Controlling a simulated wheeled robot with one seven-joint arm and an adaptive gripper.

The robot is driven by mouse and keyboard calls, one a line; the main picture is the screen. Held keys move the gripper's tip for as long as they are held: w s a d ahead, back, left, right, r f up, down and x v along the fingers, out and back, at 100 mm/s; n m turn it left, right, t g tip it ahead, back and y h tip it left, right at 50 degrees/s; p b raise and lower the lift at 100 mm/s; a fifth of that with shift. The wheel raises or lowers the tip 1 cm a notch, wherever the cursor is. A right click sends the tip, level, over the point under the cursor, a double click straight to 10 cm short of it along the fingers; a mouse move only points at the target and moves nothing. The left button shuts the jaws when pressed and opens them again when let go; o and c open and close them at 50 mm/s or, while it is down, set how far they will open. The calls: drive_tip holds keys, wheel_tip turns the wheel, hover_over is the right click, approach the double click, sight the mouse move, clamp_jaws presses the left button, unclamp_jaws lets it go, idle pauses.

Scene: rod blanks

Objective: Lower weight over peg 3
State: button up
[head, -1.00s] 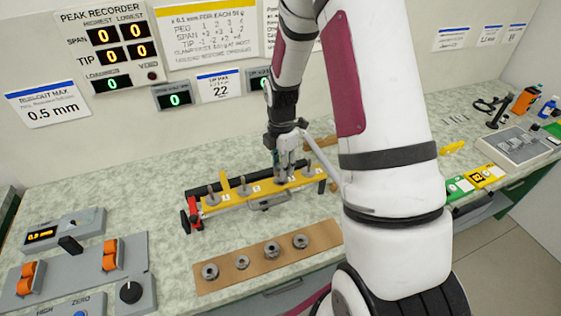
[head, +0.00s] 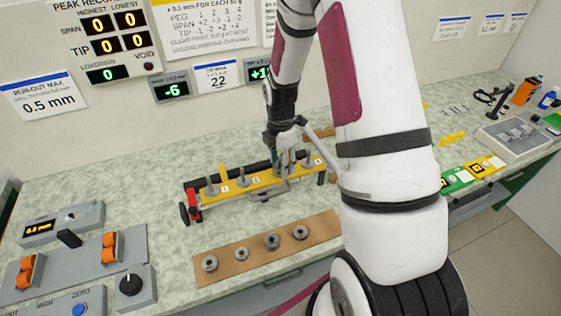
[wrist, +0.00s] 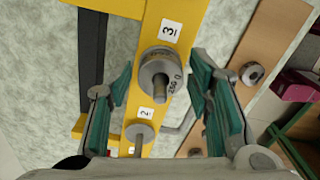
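In the wrist view a grey round weight (wrist: 154,66) with dark markings sits around a peg (wrist: 160,86) beside the "3" label on the yellow bar. The peg's end sticks out through it. My gripper (wrist: 168,95) has its teal pads on both sides of the weight, with a visible gap at each side, so it is open. In the head view my gripper (head: 288,164) is over the yellow bar (head: 225,199) at peg 3 and hides most of the weight. How fully the weight is seated is hard to tell.
Other pegs stand on the bar, including one at the left (head: 211,188) and one at the right (head: 308,163). A brown board (head: 232,274) with several grey weights lies in front. A control panel (head: 122,255) is at the left. One small display (head: 172,90) reads -6.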

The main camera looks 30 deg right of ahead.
idle(0.3)
wheel_tip(320, 180, up, 12)
drive_tip(key=shift+f, duration=0.25)
drive_tip(key=s+a+r+m+t, duration=0.1)
drive_tip(key=s+a+r+m, duration=0.3)
drive_tip(key=r, duration=0.3)
drive_tip(key=s+a+r+m+t, duration=0.1)
drive_tip(key=s+a+r+m, duration=0.25)
drive_tip(key=r, duration=0.35)
drive_tip(key=s+a+r+m+t, duration=0.1)
drive_tip(key=s+a+r+m, duration=0.2)
drive_tip(key=s+m, duration=0.2)
drive_tip(key=s+a+r+m+t, duration=0.2)
drive_tip(key=s+r+m, duration=0.2)
drive_tip(key=s+m, duration=0.2)
drive_tip(key=shift+s+a+t, duration=0.3)
drive_tip(key=shift+s+a, duration=0.1)
drive_tip(key=shift+s, duration=0.9)
